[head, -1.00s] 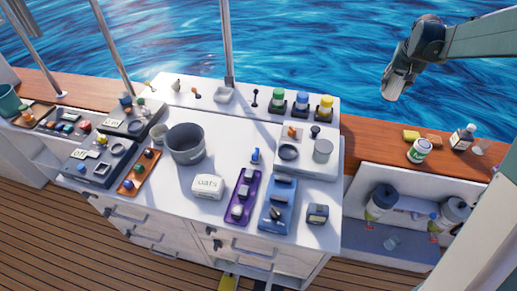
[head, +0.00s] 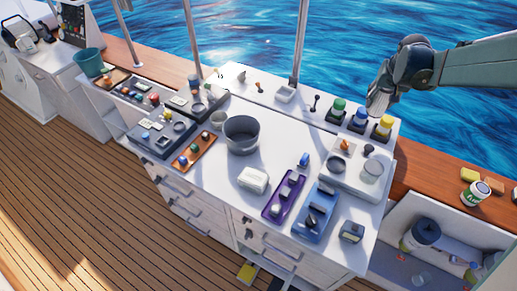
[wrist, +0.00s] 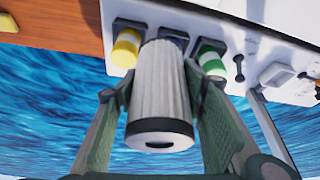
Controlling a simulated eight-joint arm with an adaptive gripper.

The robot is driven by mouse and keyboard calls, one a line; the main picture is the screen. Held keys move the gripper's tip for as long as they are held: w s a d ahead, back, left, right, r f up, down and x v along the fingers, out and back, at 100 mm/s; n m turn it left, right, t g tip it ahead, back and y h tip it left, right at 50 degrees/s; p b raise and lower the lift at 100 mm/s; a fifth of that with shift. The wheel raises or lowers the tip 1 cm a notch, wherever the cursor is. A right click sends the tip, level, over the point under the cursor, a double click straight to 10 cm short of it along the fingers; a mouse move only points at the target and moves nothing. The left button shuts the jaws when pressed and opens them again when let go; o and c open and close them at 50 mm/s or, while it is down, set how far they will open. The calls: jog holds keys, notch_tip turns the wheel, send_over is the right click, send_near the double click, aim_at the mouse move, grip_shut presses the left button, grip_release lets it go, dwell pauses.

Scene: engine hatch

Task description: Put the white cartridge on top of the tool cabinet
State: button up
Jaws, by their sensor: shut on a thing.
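The white cartridge (wrist: 160,85) is a ribbed pale cylinder with a dark slot in its end cap. My gripper (wrist: 163,75) is shut on it, with one green-grey finger on each side in the wrist view. In the head view my gripper (head: 376,104) is at the upper right, and the pale cartridge shows only partly at its fingers. It appears held above the back right part of the white drawer cabinet (head: 222,178), near the yellow-capped and blue-capped bottles. I cannot tell its exact height. The cabinet top is crowded.
A grey bucket (head: 241,137), a white box (head: 253,180), a purple tray (head: 272,207) and a blue tray (head: 312,228) stand on the cabinet. Yellow (wrist: 125,48) and green (wrist: 211,58) capped bottles flank the cartridge in the wrist view.

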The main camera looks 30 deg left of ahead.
jog(key=s+a+n+y+p, duration=0.1)
jog(key=s+a+n+p, duration=0.1)
jog(key=s+a, duration=0.8)
jog(key=s+a+n+y+p, duration=0.15)
jog(key=s+a, duration=0.45)
jog(key=a, duration=0.8)
jog(key=shift+g+h, duration=0.3)
jog(key=shift+h, duration=0.25)
jog(key=shift+s+a+f, duration=0.1)
jog(key=shift+s+f, duration=0.05)
jog(key=shift+f, duration=1.05)
jog(key=shift+s+a+f, duration=0.1)
jog(key=shift+s+f, duration=0.05)
jog(key=shift+f, duration=1.05)
jog(key=shift+f, duration=2.9)
jog(key=shift+f, duration=0.15)
jog(key=shift+f, duration=1.95)
jog(key=shift+f, duration=0.15)
